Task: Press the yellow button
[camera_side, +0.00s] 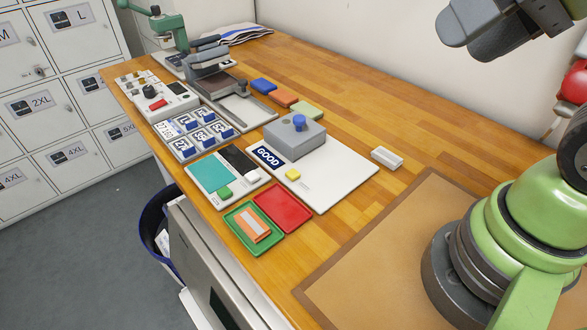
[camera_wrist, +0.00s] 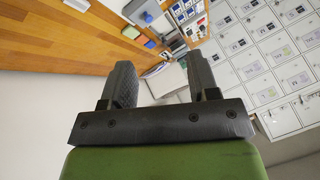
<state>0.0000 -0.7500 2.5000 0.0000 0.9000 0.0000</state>
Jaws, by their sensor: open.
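The yellow button (camera_side: 292,174) is a small block on the white board (camera_side: 335,178), just right of and below the dark blue GOOD label (camera_side: 269,157). A grey box (camera_side: 295,138) with a blue knob (camera_side: 299,121) stands behind it on the same board. My gripper (camera_side: 468,36) is high at the upper right of the side view, well away from the button. In the wrist view my gripper (camera_wrist: 160,78) has its two dark fingers spread, with nothing between them. I cannot make out the yellow button in the wrist view.
A teal-and-black panel with a green button (camera_side: 224,192) lies left of the board. A red tray (camera_side: 283,208) and a green tray (camera_side: 240,238) sit in front. A white block (camera_side: 387,157) lies right of the board. Blue number tiles (camera_side: 203,137) and a press stand further back.

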